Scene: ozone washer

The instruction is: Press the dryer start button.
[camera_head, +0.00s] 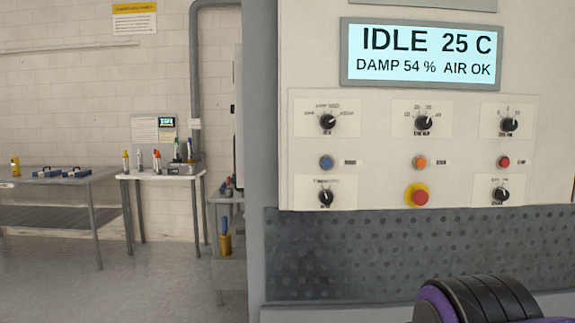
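The control panel (375,180) stands upright at the right with three small round buttons in a row. A blue button (326,162) is at left, an orange button (419,162) in the middle and a red button (503,161) at right. Their labels are too small to read, so I cannot tell which one starts the dryer. A display (421,54) above reads IDLE 25 C, DAMP 54 %, AIR OK. My gripper's fingers are not in view; only a black and purple part of my arm shows at the lower right.
A large red mushroom button (419,196) on a yellow collar sits below the orange button. Several black knobs (424,122) surround the buttons. A dark dimpled metal panel (350,250) is below. Tables (62,180) with small items stand along the far left wall. Floor there is open.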

